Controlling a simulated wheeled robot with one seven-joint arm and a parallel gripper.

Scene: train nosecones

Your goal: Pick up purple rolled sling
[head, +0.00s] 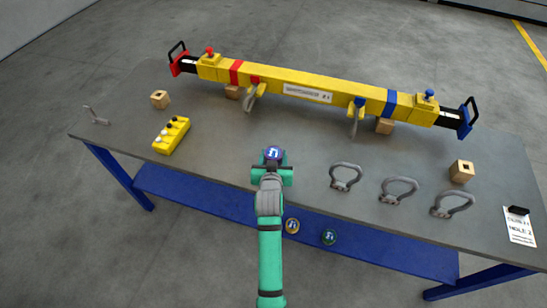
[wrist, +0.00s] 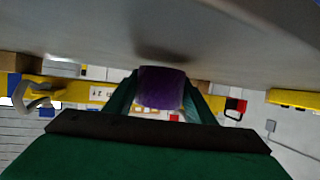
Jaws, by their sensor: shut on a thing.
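The purple rolled sling (wrist: 162,88) sits between the two fingers of my gripper (wrist: 160,95) in the wrist view, and the fingers are shut on it. In the head view the sling (head: 274,153) shows as a small round roll with a blue and white face, at the tip of my gripper (head: 272,164). It is over the front middle of the grey table (head: 310,155). A dark shadow lies on the tabletop by the sling in the wrist view, with a gap between them. My gripper hides part of the sling.
A long yellow beam (head: 340,94) rests on wooden blocks along the back. Several grey shackles (head: 345,177) lie at right. A yellow control box (head: 171,136) is at left. Two other rolled slings, one yellowish (head: 292,226), one green (head: 329,237), lie on the blue lower shelf (head: 200,200).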

